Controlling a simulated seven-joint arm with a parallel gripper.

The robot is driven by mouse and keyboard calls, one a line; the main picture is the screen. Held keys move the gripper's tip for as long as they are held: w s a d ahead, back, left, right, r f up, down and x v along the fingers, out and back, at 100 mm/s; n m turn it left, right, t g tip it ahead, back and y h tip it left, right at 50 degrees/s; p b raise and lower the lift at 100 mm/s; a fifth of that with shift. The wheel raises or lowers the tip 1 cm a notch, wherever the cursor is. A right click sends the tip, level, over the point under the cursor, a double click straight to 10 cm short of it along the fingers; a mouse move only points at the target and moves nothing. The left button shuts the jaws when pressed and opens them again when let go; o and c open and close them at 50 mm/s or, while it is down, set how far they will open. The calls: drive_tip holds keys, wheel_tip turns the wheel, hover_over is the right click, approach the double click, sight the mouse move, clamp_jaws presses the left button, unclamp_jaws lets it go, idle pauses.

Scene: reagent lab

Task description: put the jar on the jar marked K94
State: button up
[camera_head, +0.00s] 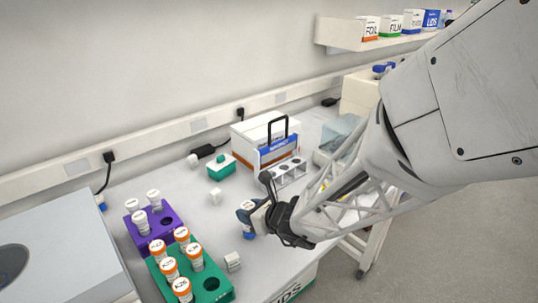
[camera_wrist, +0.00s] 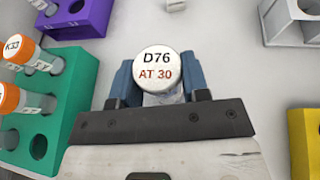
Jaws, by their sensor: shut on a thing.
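My gripper (camera_wrist: 162,90) is shut on a jar with a white lid (camera_wrist: 163,62) marked D76 AT 30. In the head view my gripper (camera_head: 250,213) is over the bench, right of the green rack (camera_head: 213,294). Several orange-lidded jars stand in that rack, such as the near one (camera_head: 182,287) and the one marked K25 (camera_head: 169,267). In the wrist view one orange lid reads K33 (camera_wrist: 17,47). I cannot make out K94 on any lid. The lower part of the held jar is hidden by my gripper.
A purple rack (camera_head: 178,229) with white-lidded jars stands behind the green rack. Each rack shows an empty hole. A grey holed rack (camera_head: 290,175), a white box with a black handle (camera_head: 250,135) and a teal box (camera_head: 221,166) stand farther back. A grey machine (camera_head: 60,275) is at left.

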drive_tip(key=shift+f, duration=1.05)
drive_tip(key=shift+f, duration=0.1)
drive_tip(key=o, duration=0.9)
drive_tip(key=shift+v, duration=6.05)
